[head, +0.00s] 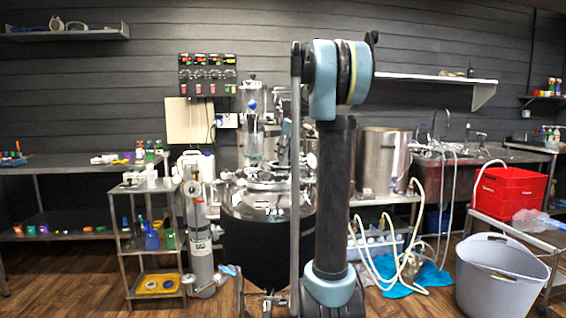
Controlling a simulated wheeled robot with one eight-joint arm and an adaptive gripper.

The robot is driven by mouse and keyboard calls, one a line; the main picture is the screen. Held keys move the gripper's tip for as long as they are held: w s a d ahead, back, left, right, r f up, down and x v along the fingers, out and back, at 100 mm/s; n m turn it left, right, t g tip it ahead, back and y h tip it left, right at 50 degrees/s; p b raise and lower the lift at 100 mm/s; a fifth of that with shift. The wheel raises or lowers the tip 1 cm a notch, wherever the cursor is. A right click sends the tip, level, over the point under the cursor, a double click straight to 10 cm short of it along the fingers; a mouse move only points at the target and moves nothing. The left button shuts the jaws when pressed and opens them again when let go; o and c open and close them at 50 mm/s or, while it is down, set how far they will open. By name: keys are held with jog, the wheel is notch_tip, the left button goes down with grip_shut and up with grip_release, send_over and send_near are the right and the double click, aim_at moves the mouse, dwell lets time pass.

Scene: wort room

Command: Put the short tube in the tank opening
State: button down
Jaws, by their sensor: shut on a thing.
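The tank (265,243) stands near the middle of the head view, left of my arm. It has a shiny metal top and a dark lower body. Its lid (262,184) carries metal fittings and an upright clear column, and I cannot clearly tell which part is the opening. My arm rises in front of the tank's right side and hides what is behind it. My gripper cannot be made out. I cannot make out the short tube either.
A gas cylinder (200,245) and a small metal shelf (127,188) stand left of the tank. A steel pot (384,160) stands right of my arm. Hoses lie by a blue mat (432,277). A grey tub (497,280) stands at front right, near a red crate (508,192).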

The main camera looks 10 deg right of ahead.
jog(key=shift+f, duration=1.25)
jog(key=c, duration=1.1)
grip_release()
jog(key=shift+r, duration=0.1)
jog(key=v, duration=1.2)
jog(key=s+a+f+m+g+h, duration=0.1)
jog(key=s+a+f+m+h, duration=0.2)
jog(key=s+f, duration=3.5)
jog(key=s+m, duration=0.3)
jog(key=m, duration=0.2)
jog(key=shift+f+m, duration=0.4)
